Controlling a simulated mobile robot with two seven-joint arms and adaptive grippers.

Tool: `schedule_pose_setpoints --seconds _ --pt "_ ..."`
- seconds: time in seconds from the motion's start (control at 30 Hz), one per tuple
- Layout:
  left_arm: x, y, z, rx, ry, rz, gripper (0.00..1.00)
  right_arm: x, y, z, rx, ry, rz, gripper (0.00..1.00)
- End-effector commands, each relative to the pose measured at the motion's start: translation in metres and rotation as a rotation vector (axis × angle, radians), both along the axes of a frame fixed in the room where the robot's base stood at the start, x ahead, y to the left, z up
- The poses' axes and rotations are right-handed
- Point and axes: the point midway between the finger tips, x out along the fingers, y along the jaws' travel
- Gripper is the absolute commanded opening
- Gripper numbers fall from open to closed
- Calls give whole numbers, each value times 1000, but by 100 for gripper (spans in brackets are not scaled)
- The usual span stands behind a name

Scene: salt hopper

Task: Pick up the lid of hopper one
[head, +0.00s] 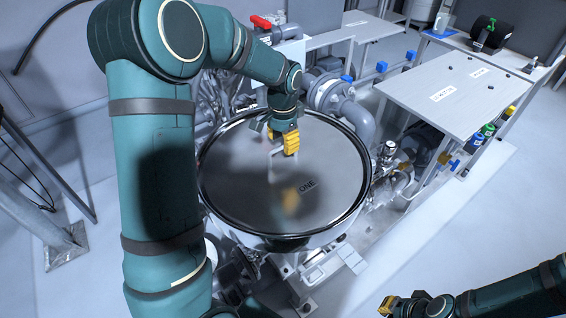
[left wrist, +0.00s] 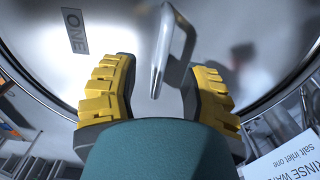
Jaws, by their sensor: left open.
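The lid of hopper one (head: 245,188) is a round, shiny steel disc with a dark rim, marked ONE, lying on the hopper (head: 290,241). Its steel handle (head: 272,163) stands up from the lid. My left gripper (head: 283,145) is over the lid at the handle, with yellow finger pads. In the left wrist view the lid (left wrist: 125,25) fills the back, and the handle (left wrist: 172,50) rises between the two open fingers, apart from both pads. My right gripper (head: 388,306) is low at the right, away from the hopper; its finger opening cannot be made out.
Pipes and a grey pump (head: 335,95) stand close behind and right of the hopper. A sign about rinse water (left wrist: 290,150) shows in the left wrist view. Pale floor is open at the lower right.

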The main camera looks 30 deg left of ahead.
Motion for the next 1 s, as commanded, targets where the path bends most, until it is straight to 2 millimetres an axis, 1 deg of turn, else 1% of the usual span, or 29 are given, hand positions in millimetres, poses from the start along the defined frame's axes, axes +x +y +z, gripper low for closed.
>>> schedule_pose_setpoints --seconds 0.03,0.13,0.2,0.37,0.4,0.47,0.5,0.53,0.57,0.9,1.0 --pt "0 -1 -11 0 3 -1 45 -1 0 -3 0 2 1 0" --pt "0 -1 -22 0 2 0 45 -2 0 -6 0 3 2 0" --pt "0 0 -26 0 1 0 45 -2 0 -6 0 4 3 0" --pt "0 0 -25 0 0 0 45 -2 0 -5 1 4 3 0" --pt "0 0 -25 0 0 0 48 -2 0 -5 1 4 3 0" --pt "0 0 -25 0 0 0 27 -2 0 -5 1 4 3 0" --pt "0 0 -25 0 0 0 13 -2 0 -5 1 4 3 0" --pt "0 0 -25 0 0 0 3 -2 0 -5 0 4 3 0" --pt "0 0 -25 0 0 0 0 -2 0 -5 0 4 3 0" --pt "1 0 -23 1 -4 0 0 -2 0 -5 0 4 3 0" --pt "1 0 -19 0 -4 0 0 -2 0 -4 0 4 3 0"
